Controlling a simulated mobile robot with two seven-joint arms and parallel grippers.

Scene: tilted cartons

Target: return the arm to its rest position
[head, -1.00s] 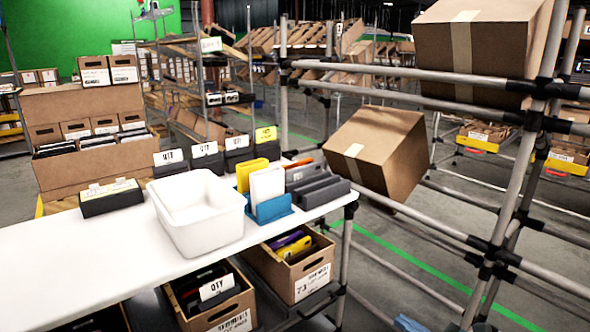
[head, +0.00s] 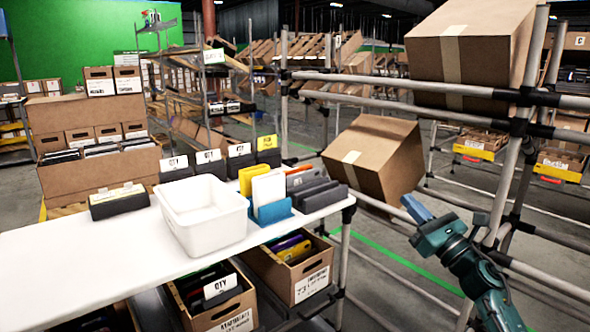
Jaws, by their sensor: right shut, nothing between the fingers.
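My right arm, dark teal, comes in from the lower right in the head view. My right gripper (head: 416,208), with blue fingers, is shut and empty. It is in front of the metal rack, just right of the lower corner of the tilted carton (head: 378,158); I cannot tell whether they touch. A second tilted carton (head: 470,55) rests higher on the rack. My left gripper is not in view.
The rack's pipes (head: 512,150) stand close around my right arm. A white table (head: 90,255) at left bears a white bin (head: 203,214), yellow, white and blue folders (head: 268,190) and dark holders. Open boxes (head: 305,275) sit below it. Some floor shows between table and rack.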

